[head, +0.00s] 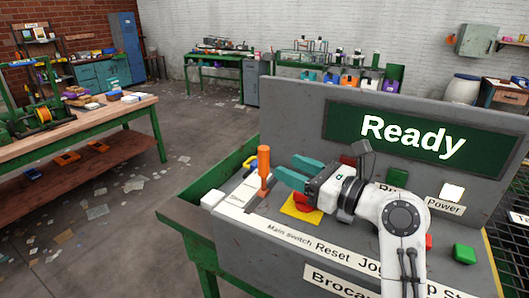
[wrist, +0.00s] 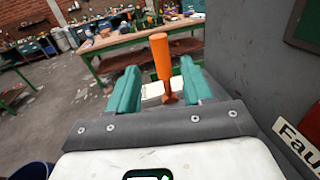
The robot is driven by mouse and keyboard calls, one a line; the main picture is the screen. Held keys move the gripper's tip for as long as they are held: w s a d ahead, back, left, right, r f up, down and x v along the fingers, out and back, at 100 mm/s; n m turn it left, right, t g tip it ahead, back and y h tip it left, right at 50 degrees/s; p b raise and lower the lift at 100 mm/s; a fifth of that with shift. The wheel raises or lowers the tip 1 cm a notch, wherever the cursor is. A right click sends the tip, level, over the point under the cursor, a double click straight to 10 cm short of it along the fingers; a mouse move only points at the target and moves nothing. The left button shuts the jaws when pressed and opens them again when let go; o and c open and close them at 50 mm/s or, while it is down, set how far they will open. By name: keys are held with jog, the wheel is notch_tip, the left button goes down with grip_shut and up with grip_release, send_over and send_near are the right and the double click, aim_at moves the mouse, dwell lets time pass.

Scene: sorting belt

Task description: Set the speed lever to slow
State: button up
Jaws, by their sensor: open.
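The speed lever (head: 264,168) is an orange handle standing nearly upright at the left end of the grey control panel. It also shows in the wrist view (wrist: 160,58), rising in the gap between my fingers. My gripper (head: 287,170) has two teal fingers, spread apart and pointing left toward the lever. In the wrist view my gripper (wrist: 159,78) is open with the lever in line with its middle. In the head view the fingertips end just right of the lever, apparently not touching it. Any speed marks by the lever are not readable.
A red button on a yellow plate (head: 302,206) sits below my gripper. The panel also bears a green button (head: 464,253), labels, and a green screen reading "Ready" (head: 414,137). The floor beyond is open.

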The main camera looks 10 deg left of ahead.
aim_at(268, 158)
jog(key=x, duration=0.8)
jog(key=shift+w+a+p, duration=0.2)
jog(key=shift+p, duration=0.15)
grip_shut()
